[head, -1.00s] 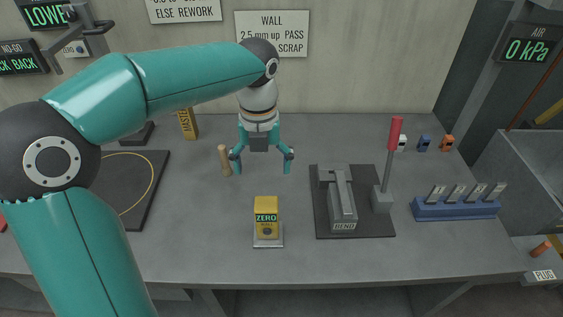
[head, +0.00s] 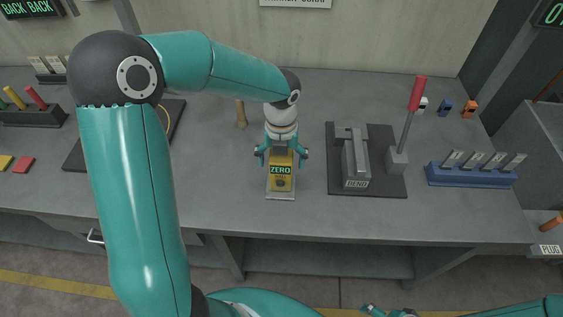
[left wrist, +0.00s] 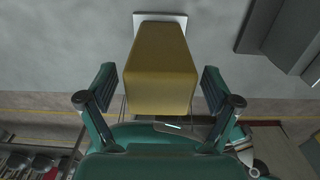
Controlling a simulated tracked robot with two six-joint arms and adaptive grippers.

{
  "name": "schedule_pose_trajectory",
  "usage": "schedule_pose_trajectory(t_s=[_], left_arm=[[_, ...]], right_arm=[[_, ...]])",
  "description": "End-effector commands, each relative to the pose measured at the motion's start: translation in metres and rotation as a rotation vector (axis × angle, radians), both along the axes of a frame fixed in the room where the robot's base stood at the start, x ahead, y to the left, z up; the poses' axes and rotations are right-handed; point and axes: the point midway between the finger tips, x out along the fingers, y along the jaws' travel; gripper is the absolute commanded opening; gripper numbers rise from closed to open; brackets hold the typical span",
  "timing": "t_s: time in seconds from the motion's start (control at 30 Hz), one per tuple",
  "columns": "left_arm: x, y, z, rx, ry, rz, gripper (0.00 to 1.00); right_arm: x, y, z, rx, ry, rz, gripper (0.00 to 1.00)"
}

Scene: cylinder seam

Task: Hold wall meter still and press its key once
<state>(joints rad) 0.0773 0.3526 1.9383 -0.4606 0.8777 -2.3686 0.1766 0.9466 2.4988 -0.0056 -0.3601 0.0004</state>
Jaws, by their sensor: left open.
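The wall meter (head: 281,184) is a yellow block with a lit green ZERO display and a dark round key below it. It stands upright on a light plate on the bench. My left gripper (head: 281,156) is open above and behind the meter's top, one finger on each side. In the left wrist view the meter's yellow body (left wrist: 160,65) lies between the two spread fingers (left wrist: 160,98), with gaps on both sides. The arm hides none of the display. Part of my right gripper (head: 388,312) shows at the bottom edge of the head view, mostly cut off.
A grey bend tool (head: 355,165) with a red-handled lever (head: 412,110) stands right of the meter. A blue rack (head: 470,177) is farther right. A wooden peg (head: 241,114) stands behind left. The bench (head: 235,190) is clear beside the meter.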

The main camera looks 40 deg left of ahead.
Motion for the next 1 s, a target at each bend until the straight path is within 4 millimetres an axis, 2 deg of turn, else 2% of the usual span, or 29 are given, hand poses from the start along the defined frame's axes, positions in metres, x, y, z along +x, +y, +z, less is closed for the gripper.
schedule_pose_trajectory(t_s=[0.17, 0.47, 0.9, 0.93, 1.0], left_arm=[[0.0, -0.0002, -0.0122, 0.0, 0.0, -0.001, 0.9], [0.0, -0.0004, -0.014, -0.001, -0.001, 0.0, 0.9], [0.0001, -0.0004, -0.0136, 0.0, -0.001, -0.001, 0.18], [0.0001, -0.0004, -0.0136, -0.001, -0.001, -0.001, 0.14], [0.0001, -0.0004, -0.0136, 0.0, -0.001, 0.0, 0.14]], right_arm=[[-0.0001, 0.0, 0.0001, 0.0, 0.0, 0.0, 0.85], [0.0, 0.0, 0.0001, 0.0, 0.0, 0.0, 0.85], [0.0, 0.0, 0.0001, 0.0, 0.0, 0.0, 0.85], [0.0, 0.0, 0.0001, 0.0, 0.0, 0.0, 0.85], [0.0, 0.0, 0.0001, 0.0, 0.0, 0.0, 0.85]])
